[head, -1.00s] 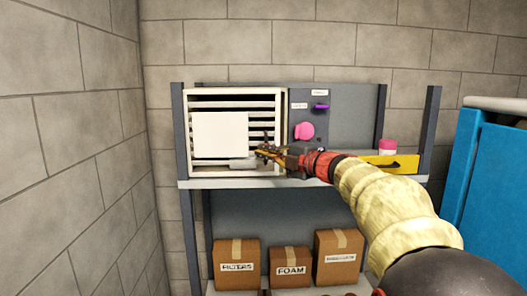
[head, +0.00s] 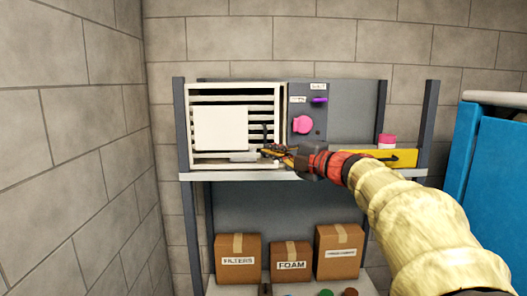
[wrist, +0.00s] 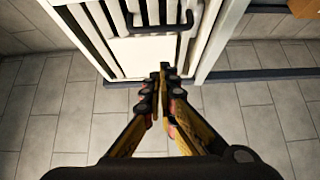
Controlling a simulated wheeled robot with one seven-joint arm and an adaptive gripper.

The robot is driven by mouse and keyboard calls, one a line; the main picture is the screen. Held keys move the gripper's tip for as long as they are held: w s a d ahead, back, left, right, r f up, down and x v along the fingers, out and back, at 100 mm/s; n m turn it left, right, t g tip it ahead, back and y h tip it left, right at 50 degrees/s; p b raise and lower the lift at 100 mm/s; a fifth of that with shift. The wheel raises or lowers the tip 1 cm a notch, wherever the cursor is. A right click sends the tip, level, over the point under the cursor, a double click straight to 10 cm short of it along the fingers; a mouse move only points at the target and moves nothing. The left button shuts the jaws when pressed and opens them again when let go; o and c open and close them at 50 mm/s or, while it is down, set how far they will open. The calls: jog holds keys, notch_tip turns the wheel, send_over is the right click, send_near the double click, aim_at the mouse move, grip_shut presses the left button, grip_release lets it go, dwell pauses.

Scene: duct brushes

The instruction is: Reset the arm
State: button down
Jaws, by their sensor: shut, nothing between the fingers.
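My gripper (head: 273,151) is in front of the lower right part of a white slatted vent unit (head: 190,164) on the shelf. In the wrist view my gripper (wrist: 165,68) has its fingertips together with nothing between them. The vent unit shows there too (wrist: 205,45), with a dark handle (wrist: 160,29) just beyond the fingertips. I cannot tell whether the fingers touch the unit. My arm reaches in from the lower right of the head view.
A grey panel with a pink knob (head: 303,124) and a purple switch (head: 319,100) stands right of the vent. A blue cabinet (head: 490,180) stands right.

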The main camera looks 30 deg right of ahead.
jog(key=s+d+f+m+g+h+b, duration=0.1)
jog(key=s+d+f+m+h, duration=0.25)
jog(key=d+m+h, duration=0.4)
jog(key=s+d+f+m+g+h, duration=0.15)
jog(key=s+d+m+h, duration=0.3)
jog(key=d, duration=0.55)
jog(key=s+a+f+m+g+h+b, duration=0.1)
jog(key=s+f+m+g+b, duration=0.2)
jog(key=f, duration=0.5)
jog(key=s+a+f+m+g+b, duration=0.1)
jog(key=s+a+f+m+g, duration=0.15)
jog(key=s+f+m, duration=0.35)
jog(key=s+a+f+g+y+b, duration=0.1)
jog(key=s+a+f+y+b, duration=0.2)
jog(key=a+f, duration=0.9)
jog(key=s+a+f+g+y+b, duration=0.1)
jog(key=s+a+f+y+b, duration=0.2)
jog(key=s+a+f+b, duration=0.4)
jog(key=s+a+f+n+g+y+b, duration=0.1)
jog(key=s+a+f+b, duration=0.4)
jog(key=a+f+b, duration=0.5)
jog(key=a+f+g+y, duration=0.1)
jog(key=a+f+y, duration=0.1)
jog(key=a+f, duration=0.7)
notch_tip(320, 180, down, 3)
jog(key=shift+s+a+y+b, duration=0.25)
jog(key=shift+s+y+b, duration=0.05)
